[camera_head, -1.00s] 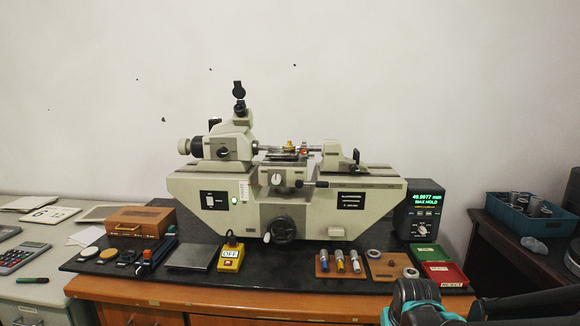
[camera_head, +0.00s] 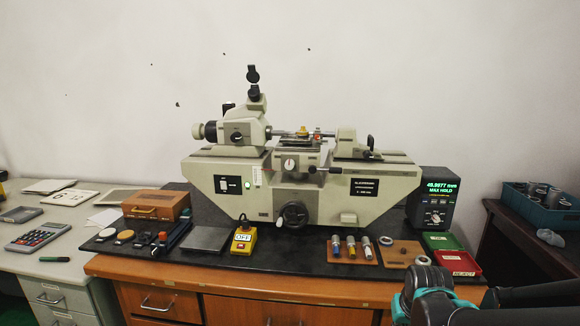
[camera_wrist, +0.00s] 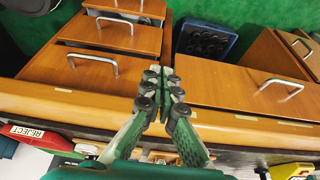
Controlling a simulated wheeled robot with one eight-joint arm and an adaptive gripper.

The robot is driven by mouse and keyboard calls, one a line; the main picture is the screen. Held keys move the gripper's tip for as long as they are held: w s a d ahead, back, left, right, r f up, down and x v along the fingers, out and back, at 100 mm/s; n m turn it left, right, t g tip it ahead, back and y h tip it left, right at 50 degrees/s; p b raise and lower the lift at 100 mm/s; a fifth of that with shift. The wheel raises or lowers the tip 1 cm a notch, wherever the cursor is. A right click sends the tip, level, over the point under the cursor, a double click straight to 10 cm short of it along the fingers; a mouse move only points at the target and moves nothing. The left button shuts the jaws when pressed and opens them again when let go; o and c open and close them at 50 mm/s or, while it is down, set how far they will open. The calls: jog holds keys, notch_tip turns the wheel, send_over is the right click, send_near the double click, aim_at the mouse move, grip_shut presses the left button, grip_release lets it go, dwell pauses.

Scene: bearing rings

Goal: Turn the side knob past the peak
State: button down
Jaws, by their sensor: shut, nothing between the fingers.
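The beige measuring machine (camera_head: 330,205) stands on the black bench top. A short dark knob on a shaft (camera_head: 316,170) sticks out to the right of its middle stage. A black and beige knob (camera_head: 204,131) sits on its left end, and a black handwheel (camera_head: 294,214) is low on its front. I cannot tell which is the side knob. A ring or workpiece (camera_head: 303,131) sits on the stage. The display (camera_head: 435,197) reads 49.9977 mm, MAX HOLD. My gripper (camera_wrist: 162,75) is shut and empty, over the bench's drawer fronts, away from every knob.
Gauge cylinders (camera_head: 351,246) stand in a wooden block before the machine. Green and red trays (camera_head: 459,263) lie at right. A yellow switch box (camera_head: 244,239) and wooden box (camera_head: 156,204) stand at left. A blue crate (camera_head: 540,212) is on the right table.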

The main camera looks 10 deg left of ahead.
jog(key=c, duration=2.2)
grip_release()
jog(key=shift+o, duration=1.1)
jog(key=shift+w, duration=0.1)
jog(key=o, duration=0.7)
jog(key=w+r, duration=0.1)
jog(key=w+h, duration=0.1)
jog(key=w, duration=0.1)
jog(key=w+r+h, duration=0.1)
jog(key=shift+w+r+t, duration=0.15)
jog(key=shift+r+t, duration=0.15)
jog(key=shift+t, duration=0.1)
jog(key=shift+o, duration=0.5)
jog(key=shift+t+h, duration=0.6)
jog(key=shift+t, duration=0.1)
jog(key=w+r, duration=0.1)
jog(key=w+a+r, duration=0.1)
jog(key=w, duration=0.1)
jog(key=w+r, duration=0.1)
jog(key=shift+w+a+r, duration=0.15)
jog(key=shift+w+a, duration=0.05)
jog(key=shift+a, duration=0.05)
jog(key=n+t+y, duration=0.2)
jog(key=t+y, duration=0.1)
jog(key=t, duration=0.9)
send_near(289, 167)
jog(key=w, duration=0.9)
jog(key=shift+w+r, duration=0.15)
jog(key=shift+w, duration=0.05)
jog(key=shift+c, duration=0.4)
